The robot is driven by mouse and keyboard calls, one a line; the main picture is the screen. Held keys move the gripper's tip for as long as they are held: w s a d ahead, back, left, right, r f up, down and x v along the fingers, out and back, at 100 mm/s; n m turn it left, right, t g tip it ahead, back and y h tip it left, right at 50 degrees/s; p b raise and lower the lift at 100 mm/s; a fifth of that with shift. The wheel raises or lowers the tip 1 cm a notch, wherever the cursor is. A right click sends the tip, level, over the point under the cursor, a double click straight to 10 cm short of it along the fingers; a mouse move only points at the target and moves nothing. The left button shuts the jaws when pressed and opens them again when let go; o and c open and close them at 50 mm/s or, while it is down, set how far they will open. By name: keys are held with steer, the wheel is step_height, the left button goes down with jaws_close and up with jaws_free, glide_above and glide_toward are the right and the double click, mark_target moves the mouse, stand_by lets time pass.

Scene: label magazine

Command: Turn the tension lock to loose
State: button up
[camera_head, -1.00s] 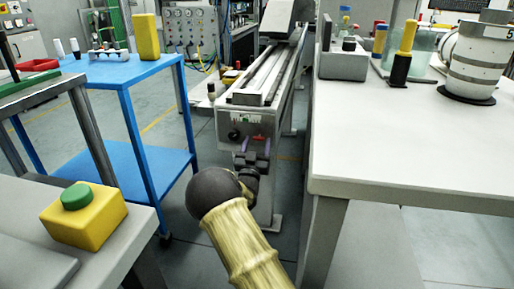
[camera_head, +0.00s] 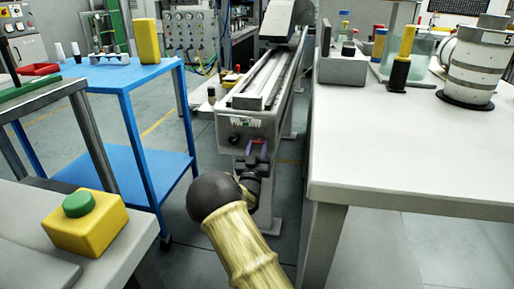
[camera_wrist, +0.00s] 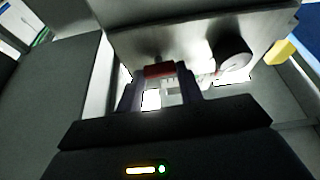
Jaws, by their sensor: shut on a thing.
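The red handle (camera_wrist: 160,70), apparently the tension lock, sits on the grey end face of the long narrow machine (camera_head: 248,126). My gripper (camera_wrist: 159,82) is shut on this handle, with one dark finger on each side of it in the wrist view. In the head view my gripper (camera_head: 257,150) is at the machine's end face, below its top edge, and hides most of the handle. Small markings on the face are too blurred to read.
A black round knob (camera_wrist: 233,54) stands out from the same face, close beside my gripper. A blue cart (camera_head: 125,75) stands to the left and a white worktable (camera_head: 410,150) to the right. A yellow box with a green button (camera_head: 85,222) is at the lower left.

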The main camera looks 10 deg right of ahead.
steer(key=n+y+p, duration=0.1)
steer(key=n+p, duration=0.1)
steer(key=n, duration=0.1)
steer(key=n+y+p, duration=0.1)
steer(key=n+y, duration=0.1)
steer(key=n, duration=0.1)
steer(key=shift+d+r+n+t+p, duration=0.15)
steer(key=shift+r+n+t+p, duration=0.05)
steer(key=shift+n+t+p, duration=0.15)
steer(key=n+y+p, duration=0.1)
steer(key=n+p, duration=0.1)
steer(key=n, duration=0.1)
steer(key=n+g+y+p, duration=0.1)
steer(key=n+y, duration=0.1)
steer(key=n, duration=0.1)
steer(key=shift+s+d+r+p, duration=0.1)
steer(key=shift+p, duration=0.25)
steer(key=n+p, duration=0.2)
steer(key=n+g+y+p, duration=0.1)
steer(key=n, duration=0.2)
steer(key=shift+y+p, duration=0.3)
steer(key=shift+p, duration=0.05)
steer(key=shift+n+g+p, duration=0.55)
steer(key=shift+n+p, duration=0.2)
steer(key=shift+n, duration=0.3)
steer(key=o, duration=1)
steer(key=shift+s, duration=0.1)
